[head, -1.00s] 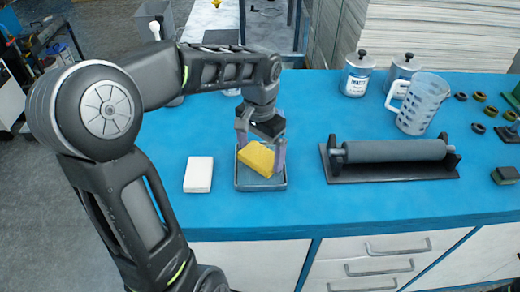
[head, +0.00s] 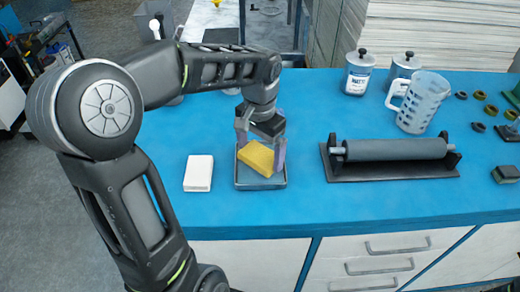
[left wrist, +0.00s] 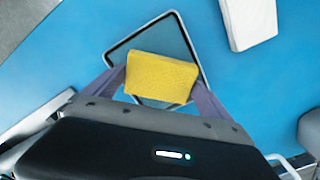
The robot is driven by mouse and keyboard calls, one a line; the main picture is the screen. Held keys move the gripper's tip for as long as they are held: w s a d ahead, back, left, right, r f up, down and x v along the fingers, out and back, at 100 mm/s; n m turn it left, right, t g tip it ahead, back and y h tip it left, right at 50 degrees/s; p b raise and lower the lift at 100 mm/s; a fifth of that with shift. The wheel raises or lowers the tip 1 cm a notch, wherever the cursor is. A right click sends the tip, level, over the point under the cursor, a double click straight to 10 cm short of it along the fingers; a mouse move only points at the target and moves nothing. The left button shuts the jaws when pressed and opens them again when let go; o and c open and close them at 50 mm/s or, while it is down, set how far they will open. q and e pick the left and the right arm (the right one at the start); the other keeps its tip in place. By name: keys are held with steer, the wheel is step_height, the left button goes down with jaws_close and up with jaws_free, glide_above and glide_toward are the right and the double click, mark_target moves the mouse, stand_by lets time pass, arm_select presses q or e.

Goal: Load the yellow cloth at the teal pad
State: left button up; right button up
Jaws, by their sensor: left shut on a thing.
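The yellow cloth (head: 256,158) is a folded block between the fingers of my left gripper (head: 261,147). In the left wrist view the cloth (left wrist: 160,78) spans the gap between both fingertips, and the left gripper (left wrist: 160,84) is shut on it. Directly below is a shallow, dark-rimmed tray with a grey-teal inside (head: 260,183); it also shows in the left wrist view (left wrist: 168,38). The cloth is over or in the tray; I cannot tell whether it touches the bottom. My right gripper is not in view.
A white block (head: 198,173) lies left of the tray. A grey roller on a dark base (head: 395,150) stands to the right. Behind it are two lidded tins (head: 357,73) and a clear measuring jug (head: 422,103). The blue bench (head: 300,215) is clear in front.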

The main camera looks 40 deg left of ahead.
mark_target(260, 155)
arm_select(q)
steer(key=shift+f, duration=0.45)
stand_by(1.3)
steer(key=shift+r+p, duration=2.7)
steer(key=shift+r, duration=0.95)
steer(key=shift+f, duration=0.1)
